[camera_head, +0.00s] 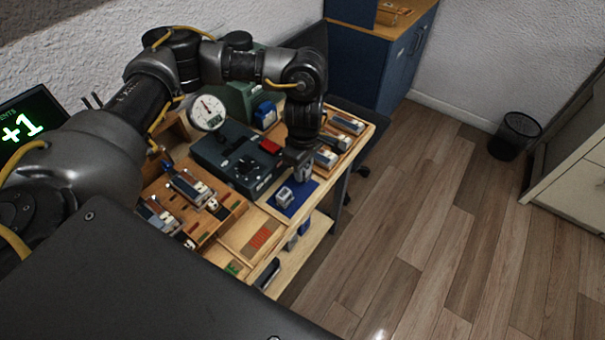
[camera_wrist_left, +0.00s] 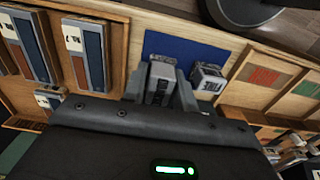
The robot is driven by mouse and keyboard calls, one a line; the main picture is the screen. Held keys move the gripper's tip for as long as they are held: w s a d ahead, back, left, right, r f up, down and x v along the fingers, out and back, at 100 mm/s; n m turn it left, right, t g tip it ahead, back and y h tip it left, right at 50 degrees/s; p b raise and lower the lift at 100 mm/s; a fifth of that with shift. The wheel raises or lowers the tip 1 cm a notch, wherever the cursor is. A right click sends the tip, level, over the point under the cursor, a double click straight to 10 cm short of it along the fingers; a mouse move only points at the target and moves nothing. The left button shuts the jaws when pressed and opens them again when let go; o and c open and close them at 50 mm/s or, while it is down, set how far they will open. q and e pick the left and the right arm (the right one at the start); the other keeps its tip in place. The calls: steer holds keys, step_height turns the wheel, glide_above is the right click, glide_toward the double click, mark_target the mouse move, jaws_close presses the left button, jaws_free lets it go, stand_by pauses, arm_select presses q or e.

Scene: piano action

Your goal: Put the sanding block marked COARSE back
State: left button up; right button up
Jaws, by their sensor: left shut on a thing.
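My left gripper (camera_head: 302,170) reaches down over the blue mat (camera_head: 296,207) at the front edge of the workbench. In the left wrist view its fingers (camera_wrist_left: 161,92) are shut on a grey sanding block (camera_wrist_left: 161,72). The held block's marking cannot be read from here. It is over or on the blue mat (camera_wrist_left: 190,50); I cannot tell if it touches. A second sanding block, marked FINE (camera_wrist_left: 208,79), stands beside it on the mat and also shows in the head view (camera_head: 284,196). My right gripper is not in view.
A dark box with a red button (camera_head: 270,146) stands behind the mat. Wooden trays with grey-and-brown parts (camera_wrist_left: 80,45) lie close by. A tray with red and green patches (camera_head: 259,238) is on the mat's other side.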

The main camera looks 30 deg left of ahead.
arm_select(q)
steer(key=shift+a+f+p, duration=0.15)
steer(key=shift+f+p, duration=0.15)
steer(key=shift+f, duration=0.6)
steer(key=shift+a+f+p, duration=0.15)
steer(key=shift+f+p, duration=0.1)
steer(key=shift+f, duration=0.6)
steer(key=shift+f, duration=0.15)
steer(key=shift+f+b, duration=0.15)
steer(key=shift+b, duration=0.15)
steer(key=o, duration=0.9)
steer(key=shift+o, duration=0.2)
steer(key=shift+r, duration=0.2)
steer(key=shift+r+p, duration=0.25)
steer(key=shift+p, duration=0.05)
step_height(320, 180, up, 12)
steer(key=shift+f+b, duration=0.2)
steer(key=shift+b, duration=0.6)
